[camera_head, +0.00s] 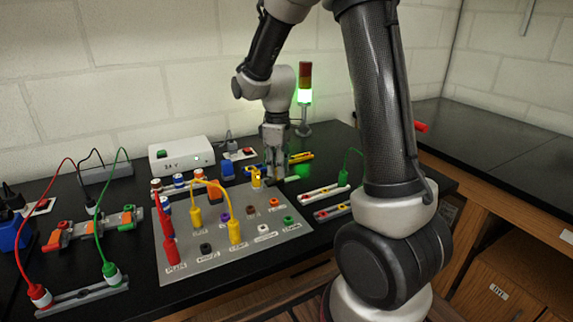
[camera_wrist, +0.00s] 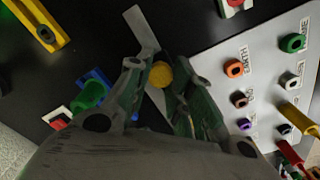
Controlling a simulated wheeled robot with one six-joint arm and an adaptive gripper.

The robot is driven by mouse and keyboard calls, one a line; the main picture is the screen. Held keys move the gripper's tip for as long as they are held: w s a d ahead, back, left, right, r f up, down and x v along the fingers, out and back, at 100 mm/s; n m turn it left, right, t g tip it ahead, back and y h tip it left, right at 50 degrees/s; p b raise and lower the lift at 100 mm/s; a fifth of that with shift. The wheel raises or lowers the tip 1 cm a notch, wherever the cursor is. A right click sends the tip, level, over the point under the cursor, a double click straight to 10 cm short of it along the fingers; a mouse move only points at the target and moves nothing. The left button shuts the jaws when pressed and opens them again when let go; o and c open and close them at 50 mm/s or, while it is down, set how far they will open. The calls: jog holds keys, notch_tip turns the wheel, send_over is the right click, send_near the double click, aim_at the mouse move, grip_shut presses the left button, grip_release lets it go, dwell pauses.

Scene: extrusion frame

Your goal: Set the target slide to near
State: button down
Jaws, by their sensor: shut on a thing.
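My gripper (camera_head: 273,172) points down behind the grey socket board in the head view. In the wrist view, its fingers (camera_wrist: 158,88) close around a round yellow knob (camera_wrist: 160,73). A pale grey strip (camera_wrist: 140,27) runs out from beside the knob, away from the fingers, and looks like the rail of the slide. Its near end also shows in the head view (camera_head: 291,179). The fingers hide the rest of the rail, so I cannot tell where the knob sits along it. No near or far mark is readable.
The grey board (camera_head: 215,262) with coloured sockets and plugs lies just beside the gripper. A yellow bar (camera_wrist: 36,22) with a grey knob and a green part (camera_wrist: 88,95) are close by. A lit signal tower (camera_head: 304,97) stands behind. Pale rails (camera_head: 322,193) lie at right.

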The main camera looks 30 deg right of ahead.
jog(key=shift+a, duration=0.35)
jog(key=c, duration=1.2)
grip_release()
jog(key=shift+r, duration=0.1)
notch_tip(320, 180, up, 12)
